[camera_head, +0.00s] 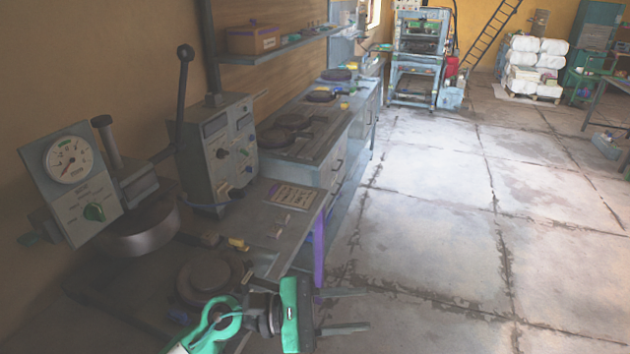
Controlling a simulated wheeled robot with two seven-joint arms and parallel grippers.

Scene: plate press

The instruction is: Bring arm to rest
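My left gripper (367,309) is at the bottom centre of the head view, its green body at the front edge of the workbench. Its two grey fingers point right, apart from each other, with only floor showing between them. It is open and holds nothing. My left arm comes in from the bottom left, bent at the green wrist. My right gripper is not in view. The plate press (142,228) stands on the bench at left, with a dial gauge (69,159) and a green knob. A dark round plate (213,274) lies on the bench just behind my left wrist.
A small panel (294,196) lies near the bench edge. A counter with round dark plates (293,121) runs along the wall. The concrete floor (440,230) to the right is clear.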

